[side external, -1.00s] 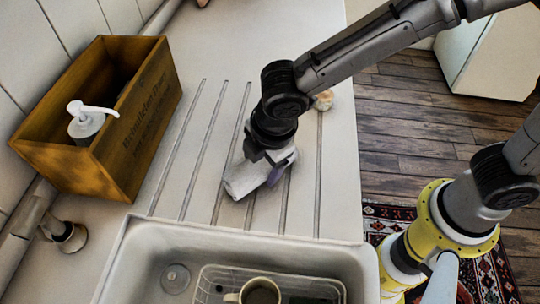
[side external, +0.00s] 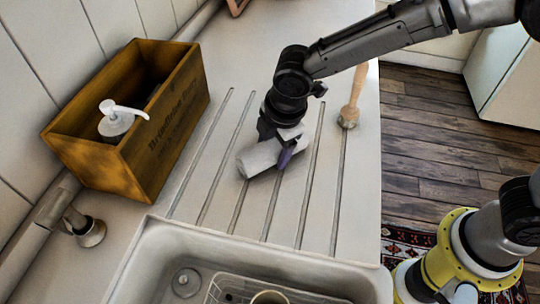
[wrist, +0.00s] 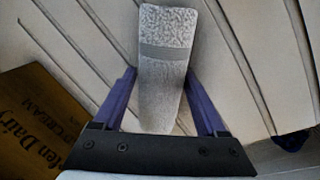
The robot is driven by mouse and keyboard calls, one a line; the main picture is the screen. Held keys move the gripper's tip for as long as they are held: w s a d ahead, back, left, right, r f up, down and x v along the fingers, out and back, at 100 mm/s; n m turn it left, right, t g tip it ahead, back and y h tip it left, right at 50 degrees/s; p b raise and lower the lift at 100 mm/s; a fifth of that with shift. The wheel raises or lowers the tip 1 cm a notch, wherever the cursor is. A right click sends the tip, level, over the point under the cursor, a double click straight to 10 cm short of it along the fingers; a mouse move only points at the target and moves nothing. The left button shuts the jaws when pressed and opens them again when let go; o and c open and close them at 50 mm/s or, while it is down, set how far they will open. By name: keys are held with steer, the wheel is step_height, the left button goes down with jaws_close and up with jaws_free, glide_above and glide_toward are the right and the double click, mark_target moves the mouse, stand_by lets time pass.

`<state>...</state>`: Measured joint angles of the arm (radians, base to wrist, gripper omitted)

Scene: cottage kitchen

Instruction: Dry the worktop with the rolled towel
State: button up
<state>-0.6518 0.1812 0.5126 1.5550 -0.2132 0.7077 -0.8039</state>
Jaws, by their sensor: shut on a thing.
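The rolled towel (side external: 262,157) is a pale grey-white roll. My gripper (side external: 285,150) is shut on it, low over the ridged worktop (side external: 225,165). In the wrist view the towel (wrist: 165,75) lies lengthwise between the two purple fingers of my gripper (wrist: 160,90), with a grey band across it. The towel is at or very close to the worktop surface; I cannot tell whether it touches. Part of the towel is hidden by the gripper in the side view. No wet patch is clearly visible.
A wooden crate (side external: 165,150) with a white pump bottle (side external: 115,122) stands at the left. A wooden-handled brush (side external: 349,112) lies near the worktop's right edge. The sink (side external: 145,260), with a wire rack (side external: 225,290) and a mug (side external: 268,297), is at the front. A tap (side external: 85,230) is front left.

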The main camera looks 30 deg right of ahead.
steer(key=w+d, duration=0.4)
steer(key=shift+w+d, duration=0.15)
steer(key=shift+w+d+r, duration=0.15)
steer(key=shift+w, duration=0.05)
steer(key=w+v, duration=0.1)
steer(key=v, duration=0.6)
steer(key=shift+w+r, duration=0.25)
steer(key=shift+r, duration=0.25)
